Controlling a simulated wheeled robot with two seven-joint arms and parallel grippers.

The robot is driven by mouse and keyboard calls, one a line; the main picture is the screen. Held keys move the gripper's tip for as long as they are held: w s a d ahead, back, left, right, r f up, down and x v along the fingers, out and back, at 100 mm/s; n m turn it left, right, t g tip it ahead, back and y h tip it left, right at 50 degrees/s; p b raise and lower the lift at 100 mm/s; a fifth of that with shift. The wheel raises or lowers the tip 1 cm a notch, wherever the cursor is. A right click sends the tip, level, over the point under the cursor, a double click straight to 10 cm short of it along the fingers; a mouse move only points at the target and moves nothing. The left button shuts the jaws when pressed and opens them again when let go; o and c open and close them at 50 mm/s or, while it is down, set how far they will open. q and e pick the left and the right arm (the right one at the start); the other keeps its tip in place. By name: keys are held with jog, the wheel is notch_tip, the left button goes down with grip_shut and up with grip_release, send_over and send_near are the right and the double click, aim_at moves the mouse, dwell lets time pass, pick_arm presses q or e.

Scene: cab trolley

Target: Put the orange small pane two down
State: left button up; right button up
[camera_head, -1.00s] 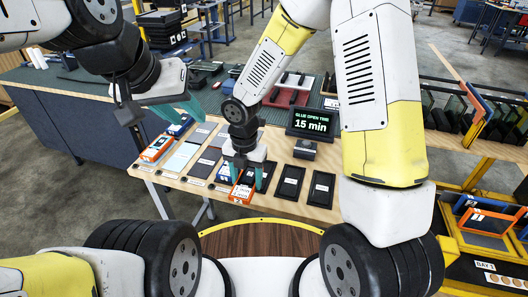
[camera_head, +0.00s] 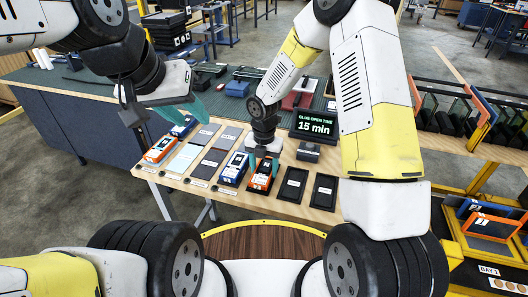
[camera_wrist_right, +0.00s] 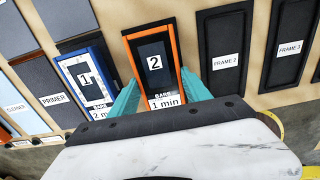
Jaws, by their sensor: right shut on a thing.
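The orange small pane two (camera_head: 261,181) has an orange rim, a dark face and a white label reading 2. In the right wrist view the pane (camera_wrist_right: 171,82) also carries a "BARE 1 min" tag. My right gripper (camera_head: 264,165) is shut on it, with teal fingers at its two long sides. The pane is over the first black frame place, left of Frame 2 (camera_wrist_right: 225,62); I cannot tell whether it touches down. The blue pane 1 (camera_head: 235,168) lies just left of it. My left gripper (camera_head: 188,108) is open and empty above the table's left part.
Frame 3 (camera_wrist_right: 291,47) is an empty black tray right of Frame 2. Grey pads (camera_head: 214,157) and another orange-rimmed piece (camera_head: 160,149) lie on the left. A "Glue open time 15 min" display (camera_head: 314,122) stands behind. A rack of panes (camera_head: 465,115) is at right.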

jog(key=o, duration=1.6)
jog(key=shift+f, duration=0.15)
